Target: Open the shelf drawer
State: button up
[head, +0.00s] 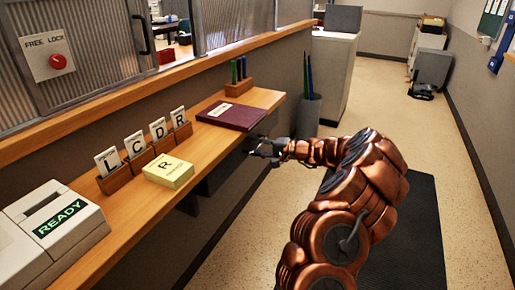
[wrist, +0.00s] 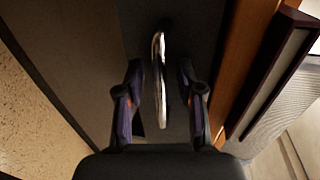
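The wooden shelf (head: 226,98) runs along the left wall. Under it is a dark drawer (head: 216,176), partly hidden by the shelf. In the wrist view, the dark drawer front (wrist: 201,30) carries a shiny metal bar handle (wrist: 159,52). My gripper (head: 262,150) reaches in under the shelf's front edge. In the wrist view, my gripper (wrist: 159,78) is open, with one finger on each side of the handle and a gap showing on both sides. The drawer looks shut, though its edges are hard to see.
A grey bin (head: 308,115) stands past my gripper.

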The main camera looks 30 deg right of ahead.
jog(key=shift+c, duration=0.2)
grip_shut()
dwell(0.5)
